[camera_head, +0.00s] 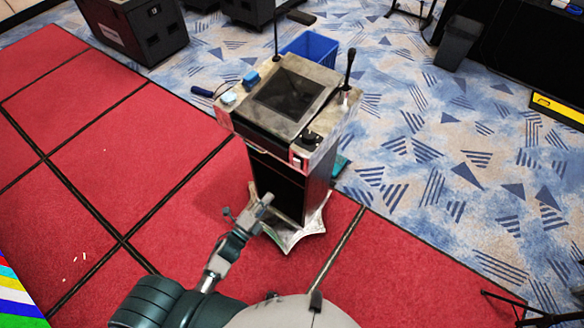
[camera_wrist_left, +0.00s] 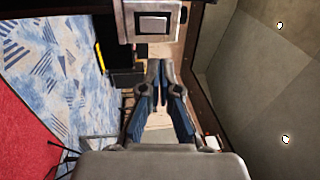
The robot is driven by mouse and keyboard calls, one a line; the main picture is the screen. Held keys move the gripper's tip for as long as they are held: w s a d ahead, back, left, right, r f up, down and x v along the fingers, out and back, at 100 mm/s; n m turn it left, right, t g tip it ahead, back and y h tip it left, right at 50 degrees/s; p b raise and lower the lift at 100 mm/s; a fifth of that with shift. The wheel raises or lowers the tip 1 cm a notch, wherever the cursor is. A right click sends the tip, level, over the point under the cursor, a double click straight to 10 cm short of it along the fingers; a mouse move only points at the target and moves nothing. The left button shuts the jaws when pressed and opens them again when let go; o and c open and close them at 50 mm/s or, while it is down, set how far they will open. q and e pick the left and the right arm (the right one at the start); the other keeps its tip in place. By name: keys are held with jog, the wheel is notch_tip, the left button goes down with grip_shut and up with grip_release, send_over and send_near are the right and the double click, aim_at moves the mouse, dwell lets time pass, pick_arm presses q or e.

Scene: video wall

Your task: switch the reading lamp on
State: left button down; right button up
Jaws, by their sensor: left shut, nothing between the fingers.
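A lectern (camera_head: 270,142) with a worn metal top and dark body stands ahead on the red floor. Two thin stalks rise from its top, a left stalk (camera_head: 276,36) and a right stalk (camera_head: 349,68) with a dark tip; I cannot tell which is the reading lamp. A small pale fitting (camera_head: 297,160) is on the front edge near the right corner. My left gripper (camera_head: 266,200) is in front of the lectern, below its top, shut and empty. In the left wrist view its fingertips (camera_wrist_left: 160,66) point toward a pale rectangular plate (camera_wrist_left: 154,22) in a dark frame, apart from it.
On the lectern top are a dark inset screen (camera_head: 284,94), a blue block (camera_head: 251,79) and a round black knob (camera_head: 310,138). A blue bin (camera_head: 310,47) stands behind. Black cases (camera_head: 138,28) are at the back left. A dark waste bin (camera_head: 457,42) is at the right.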

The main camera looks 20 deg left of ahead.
aim_at(295, 162)
pick_arm(q)
jog(key=p+x, duration=0.2)
jog(key=x, duration=1.1)
jog(key=shift+w+p, duration=0.1)
jog(key=shift+p, duration=0.2)
jog(key=shift+w+d, duration=0.15)
jog(key=shift+w, duration=0.2)
jog(key=shift+w+d+r, duration=0.1)
jog(key=shift+w+r, duration=0.1)
jog(key=shift+w, duration=0.1)
jog(key=shift+s, duration=0.1)
